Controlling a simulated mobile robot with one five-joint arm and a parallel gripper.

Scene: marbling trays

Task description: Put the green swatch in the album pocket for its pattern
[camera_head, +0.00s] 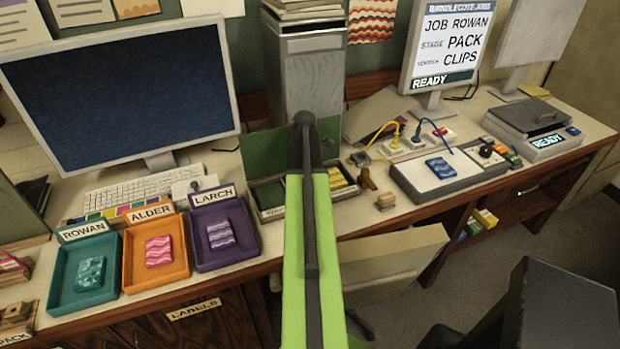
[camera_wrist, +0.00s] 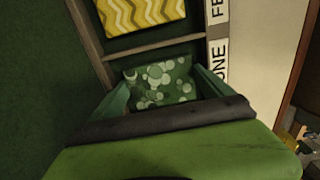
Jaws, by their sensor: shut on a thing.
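The green swatch (camera_wrist: 160,84), marked with pale round spots, sits between the fingers of my gripper (camera_wrist: 163,80) in the wrist view. My gripper is shut on it. The swatch is at the album pocket whose label (camera_wrist: 217,62) shows the letters "ONE"; I cannot tell whether it touches the pocket floor. A divider (camera_wrist: 155,48) separates this pocket from one labelled "FE" that holds a yellow zigzag swatch (camera_wrist: 140,12). In the head view the open green album (camera_head: 262,158) lies on the desk, partly behind my arm, which hides the gripper and green swatch.
Left of the album stand the Rowan tray (camera_head: 57,303), Alder tray (camera_head: 127,281) and Larch tray (camera_head: 252,222), each holding a swatch. A grey station (camera_head: 408,185) with a blue swatch is to the right.

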